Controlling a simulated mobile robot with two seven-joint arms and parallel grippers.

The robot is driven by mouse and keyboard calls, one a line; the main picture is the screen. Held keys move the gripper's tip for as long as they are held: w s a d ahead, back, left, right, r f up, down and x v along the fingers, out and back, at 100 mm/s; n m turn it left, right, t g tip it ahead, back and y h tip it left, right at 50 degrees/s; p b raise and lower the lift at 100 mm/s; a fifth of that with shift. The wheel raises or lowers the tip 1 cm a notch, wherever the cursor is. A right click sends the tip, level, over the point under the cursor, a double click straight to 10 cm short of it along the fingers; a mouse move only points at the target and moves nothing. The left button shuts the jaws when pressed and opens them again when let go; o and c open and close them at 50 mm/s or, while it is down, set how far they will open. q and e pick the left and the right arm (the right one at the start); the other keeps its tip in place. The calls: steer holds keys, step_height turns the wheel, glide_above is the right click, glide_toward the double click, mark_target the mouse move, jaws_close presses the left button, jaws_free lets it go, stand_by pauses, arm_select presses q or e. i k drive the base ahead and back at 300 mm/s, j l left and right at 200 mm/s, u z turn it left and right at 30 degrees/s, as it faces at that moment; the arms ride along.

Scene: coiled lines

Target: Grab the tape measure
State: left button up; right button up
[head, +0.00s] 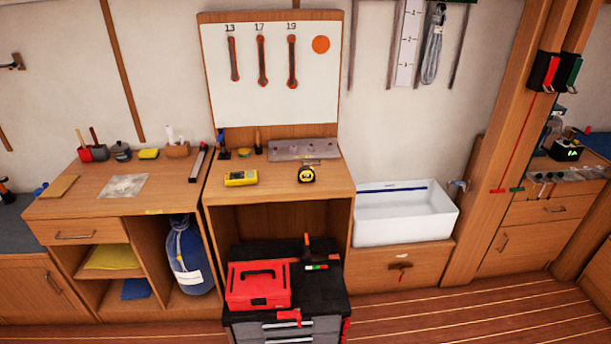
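The tape measure (306,174), small, yellow and black, sits on the wooden workbench top (278,192) below the white tool board. It is near the right part of that top, close to the front edge. Neither of my grippers shows in the head view.
A yellow meter (241,178) lies left of the tape measure, and a grey metal plate (300,150) lies behind it. A black tool cart (315,290) with a red toolbox (258,286) stands in front of the bench. A white sink (405,213) is at the right.

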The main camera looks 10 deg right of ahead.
mark_target(306, 174)
steer(key=u, duration=0.45)
steer(key=i+l+u, duration=0.1)
steer(key=l+u, duration=0.25)
steer(key=i+l+u, duration=0.1)
steer(key=u, duration=0.25)
steer(key=l+u, duration=0.35)
steer(key=i, duration=0.05)
